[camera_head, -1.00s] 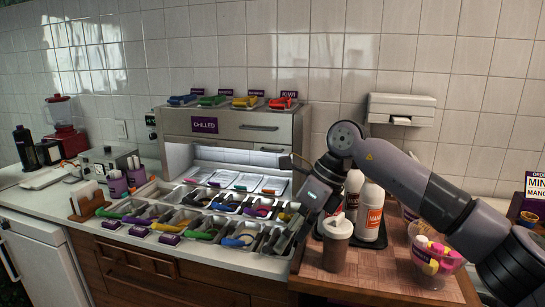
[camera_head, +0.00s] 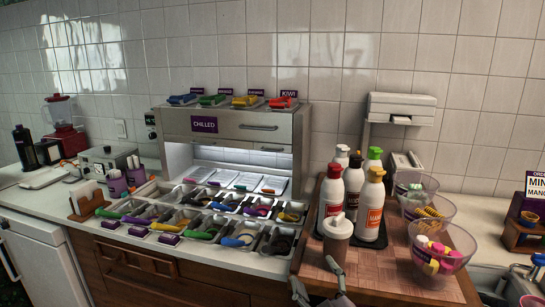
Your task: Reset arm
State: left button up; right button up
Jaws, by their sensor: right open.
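My right gripper (camera_head: 316,280) shows only in part at the bottom edge of the head view, low in front of the wooden board's front edge. Its fingers are spread apart with nothing between them. The rest of my right arm is out of the picture. My left gripper is not in view.
Clear bowls (camera_head: 441,256) line the right side. Topping bins (camera_head: 239,238) sit left under the chilled cabinet (camera_head: 237,124).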

jog(key=s+d+f+m+g+h, duration=0.3)
jog(key=s+d+f+m+g, duration=0.25)
jog(key=f, duration=0.55)
jog(key=s+d+f+m+g, duration=0.1)
jog(key=s+d+f+g, duration=0.2)
jog(key=s, duration=0.5)
jog(key=s+d+f+m+g, duration=0.1)
jog(key=s+f+g, duration=0.2)
jog(key=s+f, duration=0.35)
jog(key=s+d+f+g, duration=0.2)
jog(key=s+f+g, duration=0.1)
jog(key=s, duration=0.7)
notch_tip(320, 180, down, 25)
jog(key=s+g, duration=0.1)
jog(key=s, duration=0.1)
jog(key=s+d+f+g, duration=0.1)
jog(key=s+d+f, duration=0.1)
jog(key=s+f, duration=1.4)
jog(key=shift+s+d+f+h, duration=0.3)
jog(key=shift+d+f+h, duration=0.1)
jog(key=shift+f, duration=0.15)
jog(key=shift+g, duration=0.25)
